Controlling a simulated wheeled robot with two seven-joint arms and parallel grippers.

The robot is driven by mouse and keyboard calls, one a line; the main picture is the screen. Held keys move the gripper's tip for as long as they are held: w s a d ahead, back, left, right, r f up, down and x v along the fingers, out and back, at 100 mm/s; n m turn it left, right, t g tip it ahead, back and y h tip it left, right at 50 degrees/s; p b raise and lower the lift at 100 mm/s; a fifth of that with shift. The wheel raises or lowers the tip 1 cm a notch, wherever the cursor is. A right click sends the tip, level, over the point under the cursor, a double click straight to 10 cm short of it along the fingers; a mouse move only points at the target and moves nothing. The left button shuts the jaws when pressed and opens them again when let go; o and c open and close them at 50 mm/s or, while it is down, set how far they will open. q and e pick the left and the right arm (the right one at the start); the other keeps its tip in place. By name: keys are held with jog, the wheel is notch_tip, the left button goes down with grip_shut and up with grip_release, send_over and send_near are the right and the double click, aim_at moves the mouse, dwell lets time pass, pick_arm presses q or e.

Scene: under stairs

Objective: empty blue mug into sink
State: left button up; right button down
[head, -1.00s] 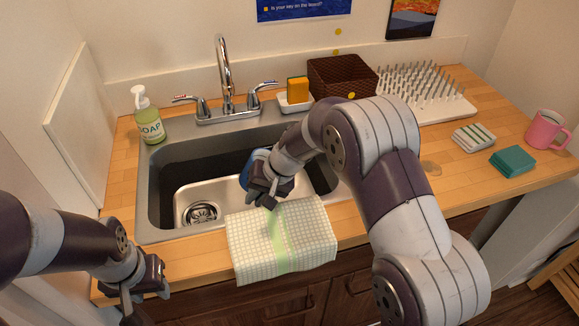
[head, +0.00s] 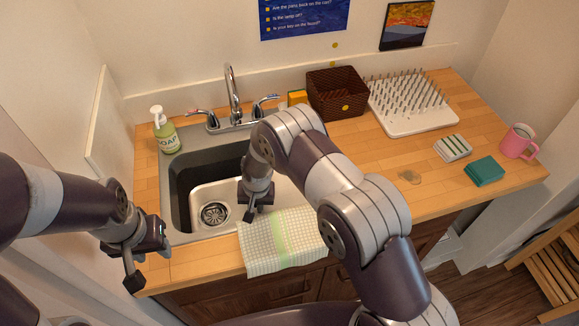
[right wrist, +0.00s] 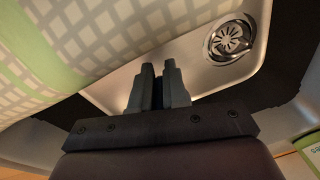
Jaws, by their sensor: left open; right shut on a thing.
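The sink (head: 205,170) is a steel basin with a round drain (head: 214,214) at its lower left. My right gripper (head: 249,215) points down over the basin's front part, just behind the cloth. In the right wrist view its fingers (right wrist: 159,70) are close together, with a narrow dark bluish strip between them, likely part of the blue mug. The mug's body is hidden behind my right arm in the head view, so its tilt and contents cannot be seen. My left gripper (head: 143,268) is open and empty over the counter's front left corner.
A checked cloth (head: 270,245) hangs over the sink's front edge. The faucet (head: 232,95) and soap bottle (head: 164,132) stand behind. A basket (head: 337,95), drying rack (head: 412,115), striped sponge (head: 453,147), teal cloth (head: 484,171) and pink mug (head: 517,142) are right.

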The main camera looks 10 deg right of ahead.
pick_arm(q)
notch_tip(320, 180, up, 3)
jog(key=shift+f+p, duration=0.1)
jog(key=shift+p, duration=0.55)
pick_arm(e)
jog(key=r, duration=0.2)
jog(key=a+r+h, duration=0.1)
jog(key=shift+w+r, duration=0.1)
jog(key=shift+r, duration=0.25)
jog(key=shift+w, duration=0.1)
jog(key=shift+d, duration=0.1)
